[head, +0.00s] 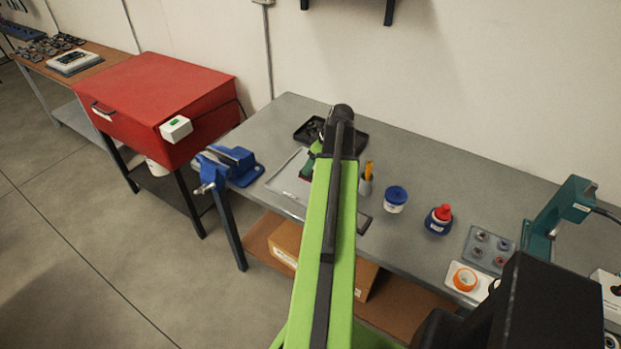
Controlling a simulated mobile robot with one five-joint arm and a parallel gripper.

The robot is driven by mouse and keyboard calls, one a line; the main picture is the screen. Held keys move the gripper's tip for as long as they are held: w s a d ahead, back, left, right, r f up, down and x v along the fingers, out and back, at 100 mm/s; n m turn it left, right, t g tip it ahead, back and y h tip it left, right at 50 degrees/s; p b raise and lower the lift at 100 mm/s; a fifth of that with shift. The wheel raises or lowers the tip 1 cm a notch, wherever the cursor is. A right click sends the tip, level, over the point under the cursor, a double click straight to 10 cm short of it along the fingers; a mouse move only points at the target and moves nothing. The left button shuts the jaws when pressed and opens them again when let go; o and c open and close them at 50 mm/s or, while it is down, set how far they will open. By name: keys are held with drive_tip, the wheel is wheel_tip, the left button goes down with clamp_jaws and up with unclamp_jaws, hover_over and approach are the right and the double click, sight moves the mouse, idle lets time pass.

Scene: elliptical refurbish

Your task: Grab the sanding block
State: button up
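A small dark red and green piece (306,172), which may be the sanding block, shows at the left edge of my green arm. It is over or on the light rectangular sheet or tray on the grey workbench (412,178). My arm covers part of it, so I cannot tell its full shape or whether anything touches it. My arm reaches up the middle of the head view, and its far end is above the bench. My gripper cannot be made out behind the arm, so its opening and anything in it are hidden.
A blue vise (232,165) is at the bench's left end, and a black tray (309,130) at the back. Right of my arm stand a grey cup (366,186), a blue-lidded tub (396,199), a red-capped bottle (439,220) and a teal press (560,215).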

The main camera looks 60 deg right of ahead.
drive_tip(key=b+x, duration=0.5)
drive_tip(key=shift+s+f, duration=0.1)
drive_tip(key=shift+f, duration=0.15)
drive_tip(key=shift+r, duration=0.2)
clamp_jaws()
